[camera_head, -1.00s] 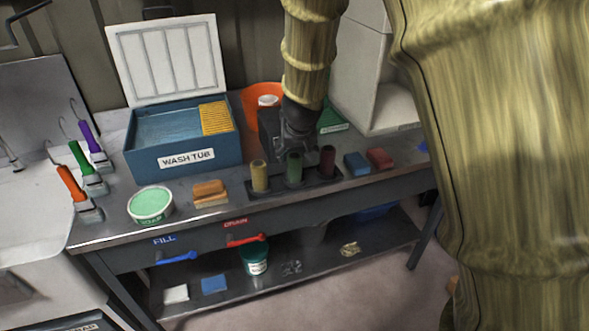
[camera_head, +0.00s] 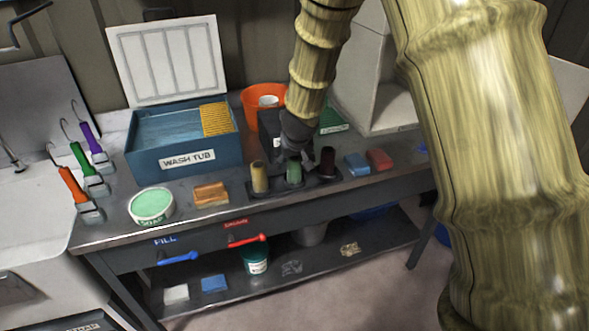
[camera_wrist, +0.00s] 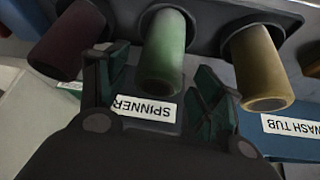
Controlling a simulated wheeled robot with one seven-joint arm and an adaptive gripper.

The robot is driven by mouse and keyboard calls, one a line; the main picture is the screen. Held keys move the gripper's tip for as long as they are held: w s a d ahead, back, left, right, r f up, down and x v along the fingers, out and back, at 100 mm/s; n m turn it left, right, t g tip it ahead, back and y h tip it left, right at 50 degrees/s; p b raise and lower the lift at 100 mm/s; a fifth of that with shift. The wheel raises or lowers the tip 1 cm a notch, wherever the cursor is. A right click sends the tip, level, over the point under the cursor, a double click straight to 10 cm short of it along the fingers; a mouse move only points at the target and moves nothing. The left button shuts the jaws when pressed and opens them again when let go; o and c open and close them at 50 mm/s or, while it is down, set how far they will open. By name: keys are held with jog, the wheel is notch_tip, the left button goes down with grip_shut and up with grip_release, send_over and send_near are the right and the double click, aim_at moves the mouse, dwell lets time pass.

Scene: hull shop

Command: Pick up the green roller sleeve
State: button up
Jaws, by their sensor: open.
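The green roller sleeve (camera_head: 293,173) stands upright in the middle of a dark holder (camera_head: 266,191) near the bench's front edge. A yellow sleeve (camera_head: 259,177) stands to its left and a dark red sleeve (camera_head: 327,162) to its right. My gripper (camera_head: 296,160) is right at the green sleeve's top, partly hiding it. In the wrist view my gripper (camera_wrist: 160,95) is open, its fingers on either side of the green sleeve (camera_wrist: 164,55). The yellow sleeve (camera_wrist: 260,65) and dark red sleeve (camera_wrist: 70,40) lie outside the fingers. I cannot tell whether a finger touches the green sleeve.
A blue wash tub (camera_head: 186,158) stands at the left with its lid up. A dark spinner box (camera_head: 268,130) and an orange bucket (camera_head: 255,98) stand behind the sleeves. Blue (camera_head: 357,164) and red (camera_head: 379,158) blocks lie to the right.

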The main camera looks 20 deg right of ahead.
jog(key=shift+x, duration=1.8)
jog(key=shift+d, duration=0.1)
jog(key=c, duration=1.1)
